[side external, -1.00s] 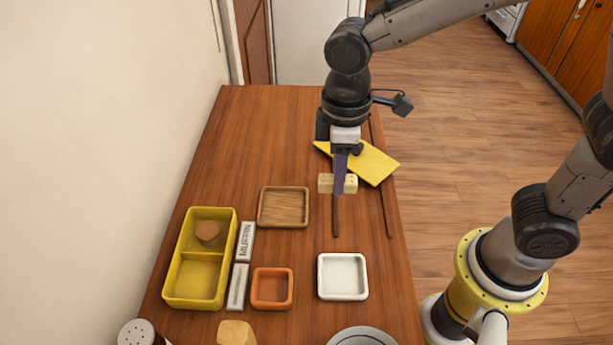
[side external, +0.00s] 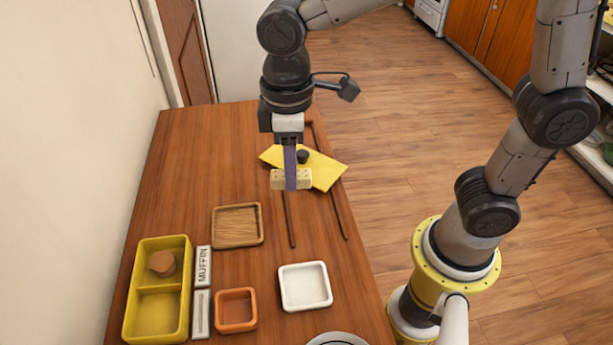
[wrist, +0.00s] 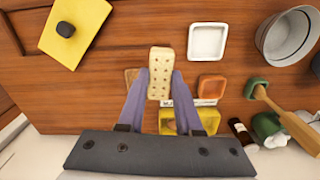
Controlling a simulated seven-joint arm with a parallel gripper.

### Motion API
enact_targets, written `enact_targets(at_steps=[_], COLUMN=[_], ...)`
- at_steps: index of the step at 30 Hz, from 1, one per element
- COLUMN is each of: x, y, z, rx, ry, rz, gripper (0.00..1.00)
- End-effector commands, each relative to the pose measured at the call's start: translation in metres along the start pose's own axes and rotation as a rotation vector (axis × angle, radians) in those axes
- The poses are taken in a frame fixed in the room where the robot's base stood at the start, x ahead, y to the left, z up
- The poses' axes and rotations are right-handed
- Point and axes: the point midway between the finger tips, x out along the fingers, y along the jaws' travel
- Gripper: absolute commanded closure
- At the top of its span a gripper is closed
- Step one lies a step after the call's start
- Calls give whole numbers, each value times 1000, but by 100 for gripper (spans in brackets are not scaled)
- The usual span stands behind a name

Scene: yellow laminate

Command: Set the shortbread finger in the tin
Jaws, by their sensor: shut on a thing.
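My gripper (side external: 291,186) is shut on the pale shortbread finger (side external: 277,180) and holds it up in the air. In the wrist view the shortbread finger (wrist: 160,70) shows rows of dots between the two purple fingers. The yellow tin (side external: 188,275) stands at the left front of the table, left of and nearer than my gripper. It has two compartments. A brown muffin (side external: 162,262) sits in the far one, and the near one is empty. A MUFFIN label (side external: 203,264) lies beside the far compartment; a second label (side external: 201,314) lies beside the near one, its text unreadable.
A yellow lid (side external: 325,175) with a dark knob lies behind my gripper, near two dark rods (side external: 337,215). A wooden tray (side external: 238,225), an orange dish (side external: 236,310) and a white dish (side external: 305,286) stand right of the tin. A grey bowl (wrist: 290,38) shows in the wrist view.

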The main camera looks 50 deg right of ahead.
Motion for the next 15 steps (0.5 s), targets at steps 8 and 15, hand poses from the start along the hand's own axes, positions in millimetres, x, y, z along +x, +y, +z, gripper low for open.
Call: enact_targets(at_steps=[8, 15], x=[-26, -19], y=[-23, -66], z=[-99, -171], rx=[46, 27], ry=[-2, -4], rz=[0, 0], gripper=[100, 100])
